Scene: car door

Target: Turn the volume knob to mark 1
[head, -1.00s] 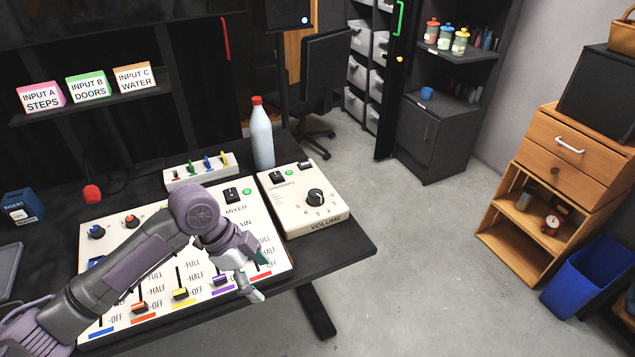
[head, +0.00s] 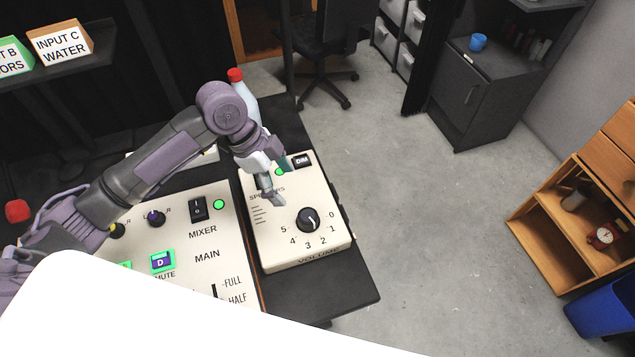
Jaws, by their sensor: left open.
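The volume knob (head: 308,219) is a round black dial on the cream speaker box (head: 281,249). Marks 0 to 5 curve around its right and lower sides. The knob has a light pointer line, but I cannot tell for sure which mark it points to. My left gripper (head: 280,181) is open and empty above the upper part of the box, up and left of the knob and apart from it. It partly covers the speaker switch and the "SPEAKERS" label. My right gripper is not in view.
The mixer panel (head: 232,262) lies left of the box, its lower part hidden. A white bottle with a red cap (head: 235,75) stands behind my left arm. A DIM button (head: 302,160) is at the box's back right. The table's right edge is close to the box.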

